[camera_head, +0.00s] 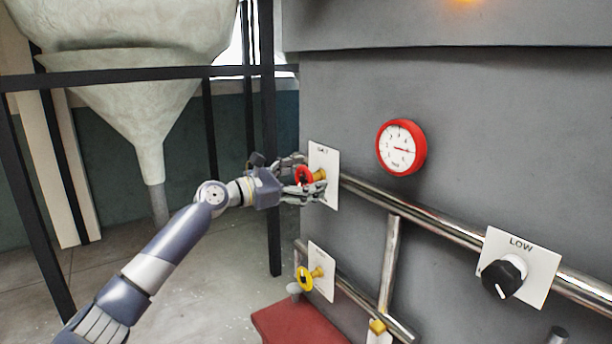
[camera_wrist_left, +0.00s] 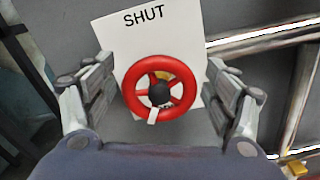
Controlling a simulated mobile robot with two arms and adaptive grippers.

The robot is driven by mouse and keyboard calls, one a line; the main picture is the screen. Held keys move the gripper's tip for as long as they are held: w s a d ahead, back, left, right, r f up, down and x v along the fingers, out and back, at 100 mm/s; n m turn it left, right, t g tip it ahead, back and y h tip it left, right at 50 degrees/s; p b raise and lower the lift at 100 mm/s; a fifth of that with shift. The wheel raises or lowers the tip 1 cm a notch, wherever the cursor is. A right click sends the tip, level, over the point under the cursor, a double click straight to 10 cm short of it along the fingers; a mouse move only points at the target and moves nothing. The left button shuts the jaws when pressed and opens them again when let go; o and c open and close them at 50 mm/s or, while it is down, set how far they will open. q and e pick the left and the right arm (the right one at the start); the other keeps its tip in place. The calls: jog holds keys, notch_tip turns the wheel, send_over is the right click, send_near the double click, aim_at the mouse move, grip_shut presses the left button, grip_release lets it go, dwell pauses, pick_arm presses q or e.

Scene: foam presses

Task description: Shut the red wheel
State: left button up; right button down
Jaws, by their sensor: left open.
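The red wheel (camera_head: 303,176) sits on a brass stem in front of a white plate (camera_head: 330,160) on the grey panel. In the left wrist view the red wheel (camera_wrist_left: 131,88) shows whole, with spokes, a dark hub and a white mark at its lower edge. The plate (camera_wrist_left: 112,40) reads SHUT above it. My left gripper (camera_head: 312,179) is open around the wheel, and in the wrist view (camera_wrist_left: 158,98) one finger stands on each side, apart from the rim. My right gripper is not in view.
A yellow wheel (camera_head: 305,278) on another plate is below. A red-rimmed gauge (camera_head: 401,147) and a black knob (camera_head: 503,276) marked LOW are to the right. Metal pipes (camera_head: 430,215) cross the panel. A dark post (camera_head: 270,130) stands close behind my left wrist.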

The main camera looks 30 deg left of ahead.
pick_arm(q)
jog(key=shift+c, duration=0.3)
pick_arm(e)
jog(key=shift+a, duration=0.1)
pick_arm(q)
jog(key=c, duration=0.9)
jog(key=shift+c, duration=0.6)
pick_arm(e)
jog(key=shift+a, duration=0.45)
